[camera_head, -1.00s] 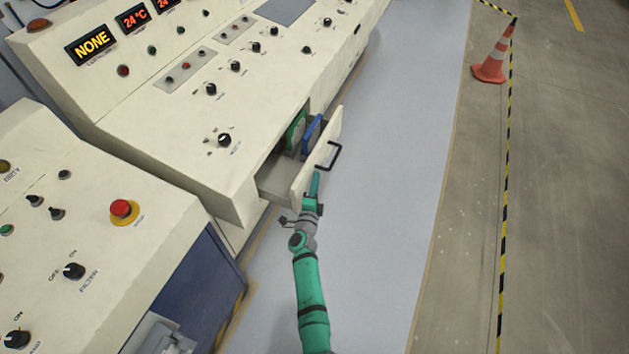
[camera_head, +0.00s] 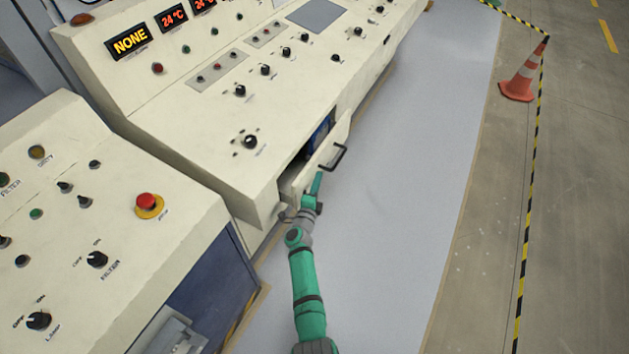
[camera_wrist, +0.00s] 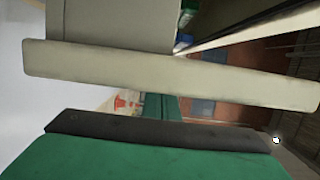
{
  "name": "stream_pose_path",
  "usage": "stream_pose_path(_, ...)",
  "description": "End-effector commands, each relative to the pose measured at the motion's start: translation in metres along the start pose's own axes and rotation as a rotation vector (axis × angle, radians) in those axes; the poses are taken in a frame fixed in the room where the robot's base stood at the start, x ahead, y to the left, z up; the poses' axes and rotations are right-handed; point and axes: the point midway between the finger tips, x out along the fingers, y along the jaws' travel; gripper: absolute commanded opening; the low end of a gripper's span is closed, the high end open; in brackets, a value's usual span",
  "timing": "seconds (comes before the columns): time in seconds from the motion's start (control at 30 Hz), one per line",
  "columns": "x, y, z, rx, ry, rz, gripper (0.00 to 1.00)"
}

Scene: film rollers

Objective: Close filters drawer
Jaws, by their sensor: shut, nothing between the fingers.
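The filters drawer (camera_head: 325,152) stands partly open in the front of the cream console, with its black handle (camera_head: 339,157) on the outer face. A blue filter (camera_head: 319,136) shows in the narrow gap behind the drawer front. My gripper (camera_head: 317,183) is shut and empty, its tip at the drawer front just below the handle; I cannot tell if it touches. In the wrist view the drawer front (camera_wrist: 170,72) runs across the picture, close beyond the green gripper (camera_wrist: 155,150). A bit of blue and green filter (camera_wrist: 184,32) shows behind it.
The cream console (camera_head: 215,110) with knobs and displays runs along the left. A second control desk (camera_head: 110,215) with a red button stands at the near left. The pale floor strip (camera_head: 410,190) to the right is clear. An orange cone (camera_head: 523,78) stands beyond it.

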Motion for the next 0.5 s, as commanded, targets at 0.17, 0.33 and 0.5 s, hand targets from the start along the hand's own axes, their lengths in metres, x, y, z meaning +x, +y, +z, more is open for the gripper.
stream_pose_path(0.17,0.0,0.0,-0.001,0.0,0.0,0.0,0.0)
stream_pose_path(0.33,-0.001,0.0,-0.012,0.001,0.002,0.0,0.0)
stream_pose_path(0.5,-0.004,0.001,-0.04,0.0,0.002,0.001,0.0)
